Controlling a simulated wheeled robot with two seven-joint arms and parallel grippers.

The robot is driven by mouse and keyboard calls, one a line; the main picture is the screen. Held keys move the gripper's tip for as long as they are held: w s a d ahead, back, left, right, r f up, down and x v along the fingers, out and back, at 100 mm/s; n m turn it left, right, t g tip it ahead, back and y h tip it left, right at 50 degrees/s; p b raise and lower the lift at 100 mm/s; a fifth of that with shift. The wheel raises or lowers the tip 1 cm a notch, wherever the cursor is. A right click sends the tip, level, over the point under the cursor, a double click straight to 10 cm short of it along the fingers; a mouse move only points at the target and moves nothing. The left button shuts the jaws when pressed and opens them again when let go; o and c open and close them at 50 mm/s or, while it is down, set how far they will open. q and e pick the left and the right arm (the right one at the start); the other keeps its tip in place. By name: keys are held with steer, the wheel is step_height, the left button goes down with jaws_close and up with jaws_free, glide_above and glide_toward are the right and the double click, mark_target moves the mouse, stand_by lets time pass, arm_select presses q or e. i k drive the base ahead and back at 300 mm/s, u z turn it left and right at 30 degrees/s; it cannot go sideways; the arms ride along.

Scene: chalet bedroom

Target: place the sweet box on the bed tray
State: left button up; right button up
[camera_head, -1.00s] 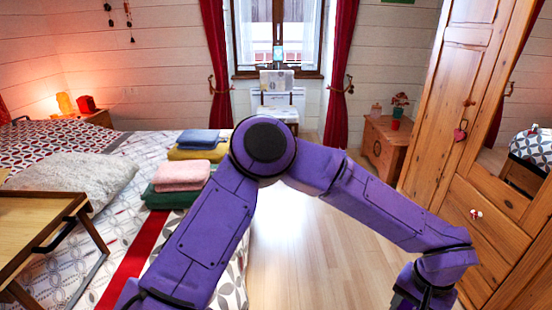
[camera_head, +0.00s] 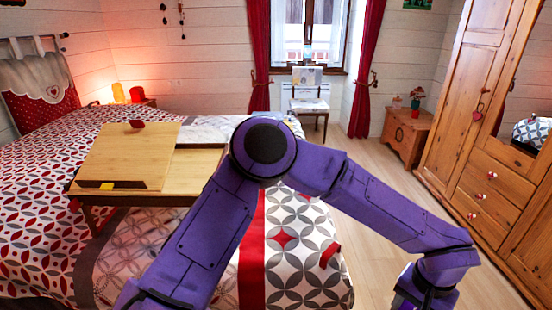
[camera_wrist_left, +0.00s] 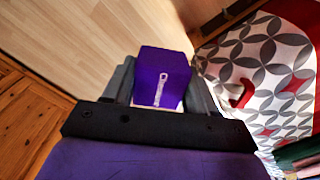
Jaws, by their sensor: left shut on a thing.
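The sweet box, a purple box with a pale mark on its face, shows in the left wrist view (camera_wrist_left: 161,75). My left gripper (camera_wrist_left: 158,98) is shut on it, with a grey finger on each side. In the head view my left gripper (camera_head: 424,292) is at the lower right, over the floor beside the bed and apart from the tray; the box is hard to make out there. The wooden bed tray (camera_head: 200,163) stands on the bed left of my arm, with a raised panel (camera_head: 125,155) on its left part. My right gripper is out of view.
A small dark red thing (camera_head: 137,124) and a yellow piece (camera_head: 107,186) are at the tray's panel. The patterned bed (camera_head: 40,225) fills the left. A wooden wardrobe (camera_head: 480,150) stands at right, with open floor (camera_head: 375,190) between. A chair (camera_head: 307,105) is by the window.

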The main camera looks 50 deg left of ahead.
mark_target(197, 174)
steer(key=k, duration=1.05)
steer(key=u, duration=1.2)
steer(key=i, duration=1.65)
